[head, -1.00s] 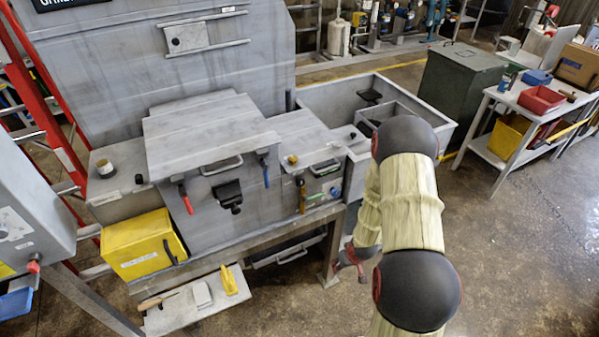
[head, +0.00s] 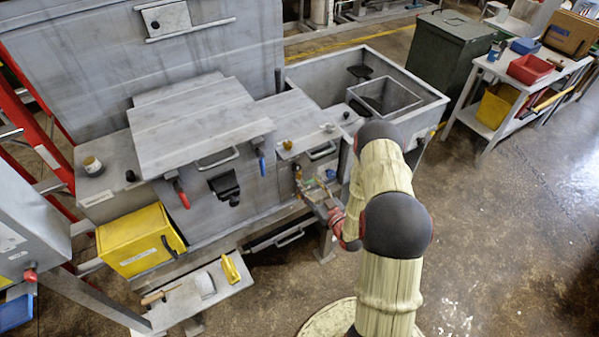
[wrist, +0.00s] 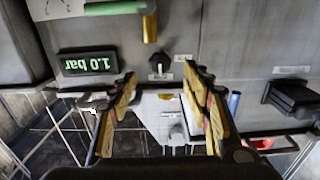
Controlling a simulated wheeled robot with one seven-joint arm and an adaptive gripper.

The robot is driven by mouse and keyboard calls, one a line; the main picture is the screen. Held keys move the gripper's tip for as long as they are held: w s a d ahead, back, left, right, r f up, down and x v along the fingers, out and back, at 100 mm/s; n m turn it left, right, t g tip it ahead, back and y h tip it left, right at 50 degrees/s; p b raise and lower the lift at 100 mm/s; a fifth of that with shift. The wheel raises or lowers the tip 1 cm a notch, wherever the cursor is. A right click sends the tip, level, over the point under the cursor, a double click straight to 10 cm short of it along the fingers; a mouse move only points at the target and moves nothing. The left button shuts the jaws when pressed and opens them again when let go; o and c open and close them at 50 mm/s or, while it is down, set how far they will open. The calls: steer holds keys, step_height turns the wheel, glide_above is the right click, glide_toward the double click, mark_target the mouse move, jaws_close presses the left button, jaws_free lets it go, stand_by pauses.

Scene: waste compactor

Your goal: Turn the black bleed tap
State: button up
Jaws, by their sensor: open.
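The black bleed tap (wrist: 160,66), a small dark pointed knob on the grey panel, shows in the wrist view beside the upside-down 1.0 bar display (wrist: 87,62). My gripper (wrist: 160,82) is open, with its yellow-and-black fingers to either side of the tap in the picture. The tap appears just beyond the fingertips, apart from them. Nothing is held. In the head view my gripper (head: 316,188) is at the front of the small panel right of the hopper lid; I cannot make out the tap there.
A brass cylinder (wrist: 150,28) and a green bar (wrist: 114,7) are close by in the wrist view. A blue-handled lever (head: 262,166), a red-handled lever (head: 182,198) and a black latch (head: 225,187) are on the front to the left. Open floor lies to the right.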

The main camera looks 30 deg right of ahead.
mark_target(298, 169)
steer(key=w+p, duration=0.1)
steer(key=w, duration=0.5)
steer(key=shift+w+a, duration=0.15)
steer(key=shift+w, duration=0.2)
steer(key=shift+c, duration=0.8)
steer(key=c, duration=1)
